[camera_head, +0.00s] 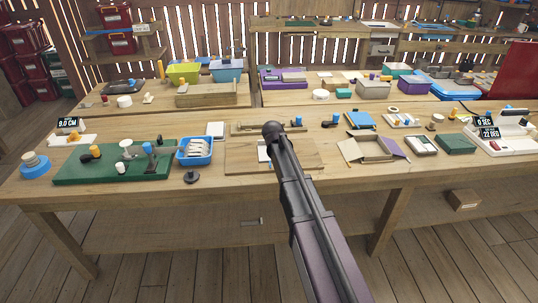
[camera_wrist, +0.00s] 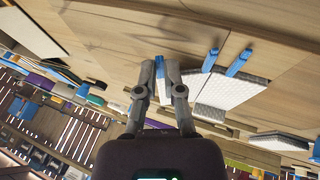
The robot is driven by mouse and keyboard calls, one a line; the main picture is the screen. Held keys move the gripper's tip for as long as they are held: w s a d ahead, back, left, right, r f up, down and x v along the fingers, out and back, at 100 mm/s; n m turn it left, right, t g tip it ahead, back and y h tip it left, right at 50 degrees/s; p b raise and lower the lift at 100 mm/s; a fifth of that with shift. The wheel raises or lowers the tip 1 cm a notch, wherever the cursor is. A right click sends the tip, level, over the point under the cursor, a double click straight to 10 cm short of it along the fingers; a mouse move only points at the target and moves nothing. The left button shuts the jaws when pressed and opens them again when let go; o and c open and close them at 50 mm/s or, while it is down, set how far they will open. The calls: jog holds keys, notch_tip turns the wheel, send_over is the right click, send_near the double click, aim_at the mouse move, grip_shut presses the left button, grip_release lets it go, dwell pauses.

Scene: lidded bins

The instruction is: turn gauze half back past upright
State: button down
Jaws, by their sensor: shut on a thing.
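In the wrist view my gripper (camera_wrist: 160,63) is shut on a small blue tab (camera_wrist: 160,72), which shows between its fingertips. The surface around the tab is pale wood. To its right are two white textured panels (camera_wrist: 232,90), each with a blue tab (camera_wrist: 238,62) at its edge; I cannot tell which piece is the gauze half or how far it is tilted. In the head view my arm reaches over a wooden board (camera_head: 245,157) at mid-table and hides the fingertips and much of that spot. A small blue piece (camera_head: 297,121) shows just right of the arm's end.
Left of the arm are a blue basket (camera_head: 195,151) and a green mat (camera_head: 110,168) with small parts. To the right are an open tray (camera_head: 372,148), a dark green box (camera_head: 455,144) and white display devices (camera_head: 490,139). The table's front edge is mostly clear.

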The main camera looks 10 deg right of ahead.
jog(key=shift+a+h, duration=0.1)
jog(key=shift+h, duration=0.2)
jog(key=shift+a+r+h+b, duration=0.25)
jog(key=shift+r+h+b, duration=0.1)
jog(key=shift+h, duration=0.35)
jog(key=shift+a, duration=0.1)
jog(key=shift+a+r+n+h+b, duration=0.25)
jog(key=shift+n+h+b, duration=0.15)
jog(key=shift+h, duration=0.3)
jog(key=c, duration=0.7)
grip_release()
jog(key=shift+s, duration=0.1)
jog(key=shift+s+a+r+p, duration=0.2)
jog(key=shift+s+r+p, duration=0.05)
jog(key=shift+s, duration=0.5)
jog(key=shift+s+a+r+p, duration=0.2)
jog(key=shift+s+p, duration=0.1)
jog(key=shift+s, duration=0.45)
jog(key=shift+s+a+r+p, duration=0.2)
jog(key=shift+s+r+p, duration=0.05)
jog(key=shift+s, duration=0.5)
